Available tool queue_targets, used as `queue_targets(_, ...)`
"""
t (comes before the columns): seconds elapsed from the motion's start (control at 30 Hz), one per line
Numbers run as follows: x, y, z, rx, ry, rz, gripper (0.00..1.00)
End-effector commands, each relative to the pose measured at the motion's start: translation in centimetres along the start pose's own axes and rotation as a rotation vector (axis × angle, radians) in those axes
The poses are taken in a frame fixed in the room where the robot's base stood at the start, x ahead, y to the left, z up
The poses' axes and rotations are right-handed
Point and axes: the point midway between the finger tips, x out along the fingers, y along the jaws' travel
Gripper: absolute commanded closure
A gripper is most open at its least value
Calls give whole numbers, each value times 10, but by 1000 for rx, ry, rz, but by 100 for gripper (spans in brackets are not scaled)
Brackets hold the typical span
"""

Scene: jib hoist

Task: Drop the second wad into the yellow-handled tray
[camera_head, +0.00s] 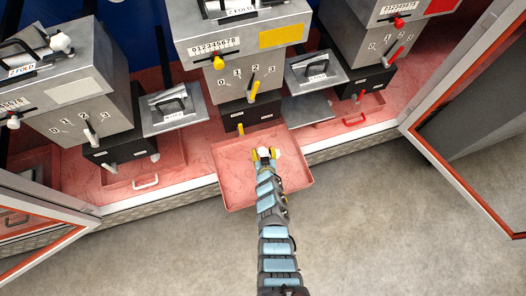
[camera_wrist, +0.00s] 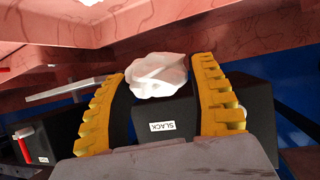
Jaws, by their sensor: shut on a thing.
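My gripper (camera_head: 266,157) has yellow fingers and is shut on a crumpled white wad (camera_head: 263,152). In the wrist view the wad (camera_wrist: 157,75) sits between the ridged fingertips (camera_wrist: 165,95). In the head view the gripper and wad appear over the pulled-out middle tray (camera_head: 228,183), a shallow pinkish-red tray. Its front edge passes under my arm, and I cannot make out a handle on it. The height of the wad above the tray is hard to tell. No other wad shows clearly in the tray.
A grey machine (camera_head: 240,45) with a yellow lever (camera_head: 253,90) stands behind the tray. Trays with a white handle (camera_head: 146,182) and a red handle (camera_head: 355,122) lie left and right. Open door frames (camera_head: 440,170) flank the sides. The front floor (camera_head: 370,230) is clear.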

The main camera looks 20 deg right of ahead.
Motion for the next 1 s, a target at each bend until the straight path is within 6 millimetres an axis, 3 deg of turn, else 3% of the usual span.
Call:
queue_targets(0.03,5,0,10,1,0,1,60)
queue_targets(0.2,12,1,22,1,0,1,60)
queue_targets(0.6,13,0,24,1,0,1,60)
queue_targets(0.63,13,0,24,1,0,1,31)
queue_targets(0.7,13,0,24,1,0,1,11)
queue_targets(1.0,13,0,24,1,0,1,8)
